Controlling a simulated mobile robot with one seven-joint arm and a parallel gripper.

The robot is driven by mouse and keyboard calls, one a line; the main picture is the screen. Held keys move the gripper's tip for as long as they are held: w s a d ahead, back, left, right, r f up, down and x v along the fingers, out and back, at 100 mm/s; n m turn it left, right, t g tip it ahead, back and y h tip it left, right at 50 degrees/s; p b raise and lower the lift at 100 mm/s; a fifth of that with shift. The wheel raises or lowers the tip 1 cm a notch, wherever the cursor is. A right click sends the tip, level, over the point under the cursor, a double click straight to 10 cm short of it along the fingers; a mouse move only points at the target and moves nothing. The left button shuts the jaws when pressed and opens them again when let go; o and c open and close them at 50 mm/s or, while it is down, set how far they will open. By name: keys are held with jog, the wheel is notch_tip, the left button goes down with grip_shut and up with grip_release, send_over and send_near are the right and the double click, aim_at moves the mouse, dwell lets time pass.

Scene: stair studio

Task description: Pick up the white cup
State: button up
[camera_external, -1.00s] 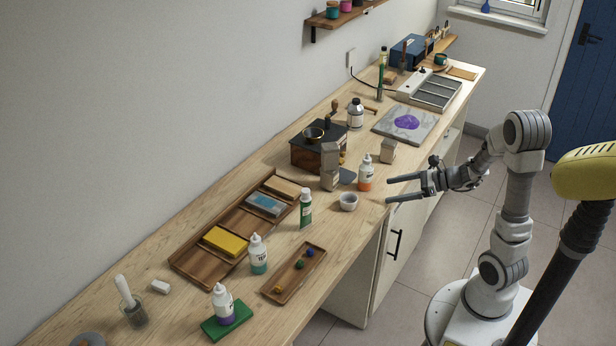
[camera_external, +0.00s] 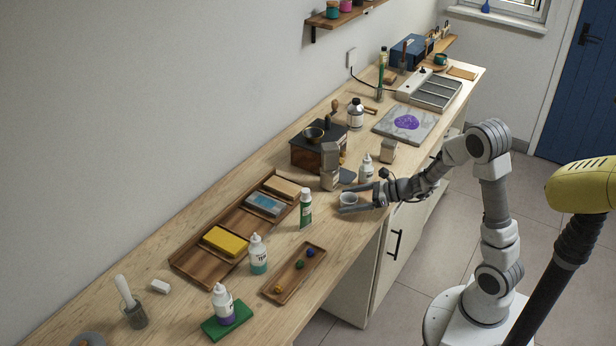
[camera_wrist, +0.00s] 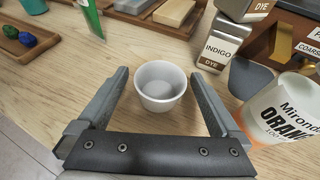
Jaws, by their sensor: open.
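The white cup (camera_external: 348,199) stands upright on the workbench near its front edge. In the wrist view the cup (camera_wrist: 161,86) is empty and sits between the tips of my two fingers, with a gap on each side. My gripper (camera_external: 347,198) is open and low over the bench, its fingers reaching in from the right on either side of the cup. It also shows in the wrist view (camera_wrist: 162,85). The fingers do not appear to touch the cup.
An orange-labelled bottle (camera_wrist: 285,110) stands close to my right finger in the wrist view. Indigo dye tins (camera_wrist: 217,50) stand behind it. A green tube (camera_external: 305,209) stands left of the cup. A small wooden tray (camera_external: 293,274) lies nearer the camera.

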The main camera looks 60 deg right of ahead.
jog(key=shift+w, duration=0.15)
jog(key=c, duration=1.4)
